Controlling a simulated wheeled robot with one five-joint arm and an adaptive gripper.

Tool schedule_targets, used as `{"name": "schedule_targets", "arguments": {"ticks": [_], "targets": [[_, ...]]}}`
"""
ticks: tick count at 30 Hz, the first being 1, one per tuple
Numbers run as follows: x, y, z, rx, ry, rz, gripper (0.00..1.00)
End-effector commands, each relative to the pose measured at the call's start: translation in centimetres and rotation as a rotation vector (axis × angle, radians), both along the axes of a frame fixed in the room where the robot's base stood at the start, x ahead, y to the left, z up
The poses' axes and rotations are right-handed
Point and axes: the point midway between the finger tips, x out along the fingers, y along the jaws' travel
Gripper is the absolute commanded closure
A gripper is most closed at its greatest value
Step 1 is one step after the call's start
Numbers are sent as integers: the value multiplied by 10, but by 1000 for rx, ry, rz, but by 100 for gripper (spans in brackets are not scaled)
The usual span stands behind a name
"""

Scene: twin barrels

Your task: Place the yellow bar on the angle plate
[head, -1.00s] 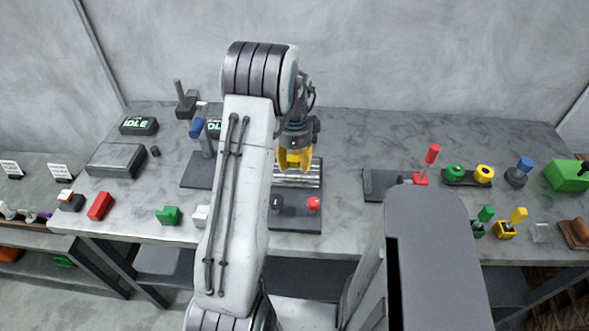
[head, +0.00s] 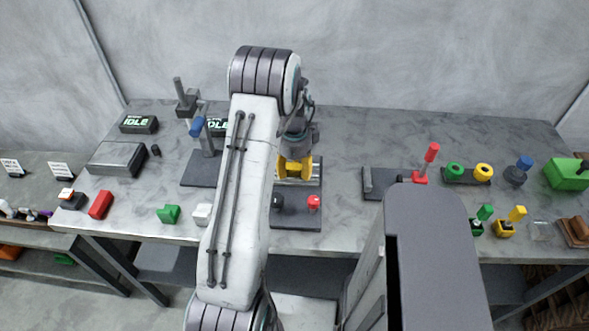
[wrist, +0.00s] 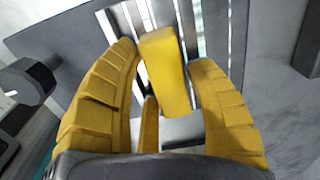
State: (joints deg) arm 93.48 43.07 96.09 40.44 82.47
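The yellow bar (wrist: 165,72) shows in the wrist view between the two yellow fingers of my gripper (wrist: 166,58). It lies over the silver slats of a dark fixture (wrist: 85,45). The fingers stand on both sides of the bar, with narrow gaps visible, so my gripper looks open around it. In the head view my gripper (head: 295,170) is low over the fixture, and the bar cannot be told apart from the yellow fingers. A grey plate with a small upright at its left end (head: 367,180), right of the fixture, looks like the angle plate; I cannot be sure.
A red-handled clamp (head: 431,155) stands at the grey plate's right end. Red (head: 314,203) and dark knobs sit at the fixture's front. Bench space between fixture and grey plate is clear.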

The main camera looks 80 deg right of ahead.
Motion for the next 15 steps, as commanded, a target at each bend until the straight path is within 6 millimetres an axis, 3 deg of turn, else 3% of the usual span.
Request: {"name": "schedule_targets", "arguments": {"ticks": [9, 15], "targets": [[0, 0, 7, -2, 0, 0, 51], [0, 0, 36, -4, 1, 0, 51]]}}
